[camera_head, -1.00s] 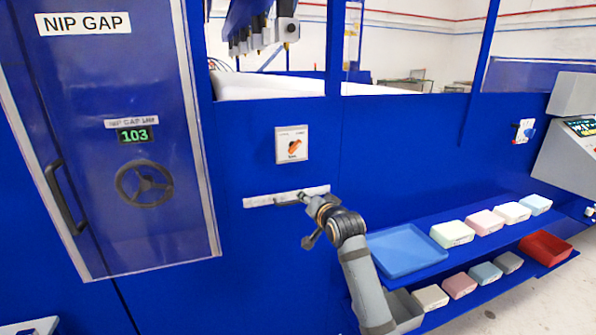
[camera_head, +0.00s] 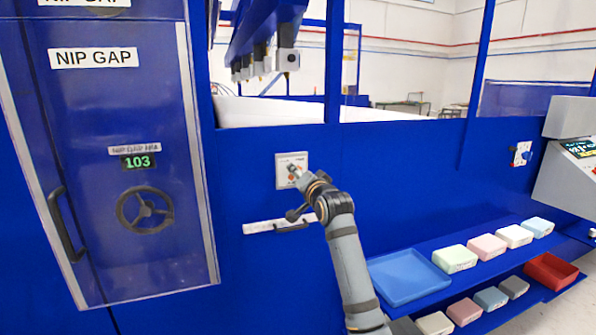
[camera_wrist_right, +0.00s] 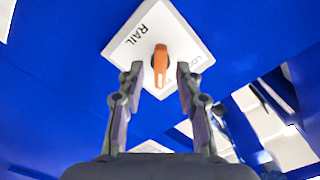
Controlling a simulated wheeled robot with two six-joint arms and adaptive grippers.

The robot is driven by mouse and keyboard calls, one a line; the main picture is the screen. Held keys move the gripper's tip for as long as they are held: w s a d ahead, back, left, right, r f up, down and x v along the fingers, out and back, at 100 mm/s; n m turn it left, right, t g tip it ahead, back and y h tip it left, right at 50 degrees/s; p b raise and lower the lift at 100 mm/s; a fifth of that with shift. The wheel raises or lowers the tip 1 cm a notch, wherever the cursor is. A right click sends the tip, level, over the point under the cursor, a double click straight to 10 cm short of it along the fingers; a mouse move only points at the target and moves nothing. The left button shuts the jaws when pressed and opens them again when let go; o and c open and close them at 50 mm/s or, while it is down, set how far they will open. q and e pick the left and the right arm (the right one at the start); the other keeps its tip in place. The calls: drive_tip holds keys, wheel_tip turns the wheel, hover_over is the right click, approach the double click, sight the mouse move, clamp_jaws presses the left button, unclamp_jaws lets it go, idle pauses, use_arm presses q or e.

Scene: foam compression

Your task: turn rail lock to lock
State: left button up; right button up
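The rail lock is a white square plate (camera_head: 284,160) on the blue machine front, left of centre in the head view. Its orange knob (camera_wrist_right: 160,64) shows in the right wrist view, with "RAIL" printed beside it. My right gripper (camera_wrist_right: 155,72) is open, its two fingertips on either side of the lower part of the knob, with a visible gap on each side. In the head view my right gripper (camera_head: 298,175) partly covers the plate and knob. My left gripper is in neither current view.
A white strip with a dark handle (camera_head: 291,226) sits just below my right wrist. A nip gap door (camera_head: 95,200) with a handwheel is at the left. Shelves with a blue tray (camera_head: 410,277) and several foam blocks are at the lower right.

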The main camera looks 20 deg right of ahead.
drive_tip(key=shift+w, duration=0.25)
clamp_jaws()
drive_tip(key=shift+n, duration=0.4)
drive_tip(key=n+p, duration=0.2)
drive_tip(key=n, duration=0.3)
drive_tip(key=n+p, duration=0.2)
drive_tip(key=n, duration=0.4)
drive_tip(key=n+p, duration=0.2)
drive_tip(key=n, duration=0.3)
drive_tip(key=shift+a+n, duration=0.35)
drive_tip(key=shift+n, duration=0.35)
